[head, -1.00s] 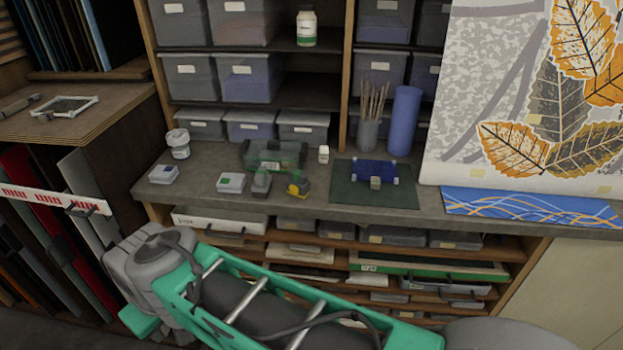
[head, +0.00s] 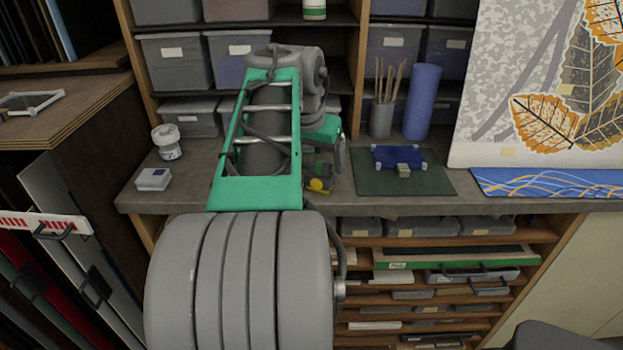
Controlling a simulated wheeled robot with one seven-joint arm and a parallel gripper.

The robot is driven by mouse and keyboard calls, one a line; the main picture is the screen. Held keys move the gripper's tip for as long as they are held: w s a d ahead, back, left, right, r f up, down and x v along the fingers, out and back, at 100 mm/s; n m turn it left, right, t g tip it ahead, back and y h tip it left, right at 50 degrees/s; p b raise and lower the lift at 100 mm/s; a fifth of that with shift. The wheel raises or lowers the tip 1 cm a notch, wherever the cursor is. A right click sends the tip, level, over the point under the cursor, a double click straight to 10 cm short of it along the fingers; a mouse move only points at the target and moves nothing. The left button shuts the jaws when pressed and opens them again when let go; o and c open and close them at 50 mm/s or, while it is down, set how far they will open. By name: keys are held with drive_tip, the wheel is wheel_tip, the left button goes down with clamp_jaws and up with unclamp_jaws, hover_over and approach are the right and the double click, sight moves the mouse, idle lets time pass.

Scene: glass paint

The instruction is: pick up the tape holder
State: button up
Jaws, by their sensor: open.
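A small grey and yellow object (head: 319,184), which looks like the tape holder, sits near the bench's front edge, just right of my green arm link. I cannot be sure of its identity, and it is partly covered. My arm reaches up in front of the bench and bends at a grey joint near the shelves. A short green link runs down from that joint, behind and right of the tape holder. My gripper cannot be made out; it appears hidden behind my arm. I see no contact with the tape holder.
A dark green mat (head: 434,183) with a blue item (head: 398,156) lies to the right. A blue roll (head: 421,103) and a brush cup (head: 381,119) stand behind it. A white jar (head: 167,146) and small box (head: 153,179) are at left. Shelf bins (head: 176,63) back the bench.

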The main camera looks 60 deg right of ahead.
sight(322, 163)
drive_tip(key=x, duration=0.5)
drive_tip(key=shift+s+d+f, duration=0.1)
drive_tip(key=shift+s+f, duration=0.15)
drive_tip(key=shift+f, duration=0.15)
drive_tip(key=shift+c, duration=0.2)
drive_tip(key=shift+r, duration=0.1)
drive_tip(key=c, duration=1.7)
drive_tip(key=shift+o, duration=0.2)
drive_tip(key=shift+r, duration=1.4)
drive_tip(key=s+a+r, duration=0.9)
drive_tip(key=a+r, duration=0.1)
drive_tip(key=shift+s+p, duration=0.3)
drive_tip(key=shift+s, duration=0.05)
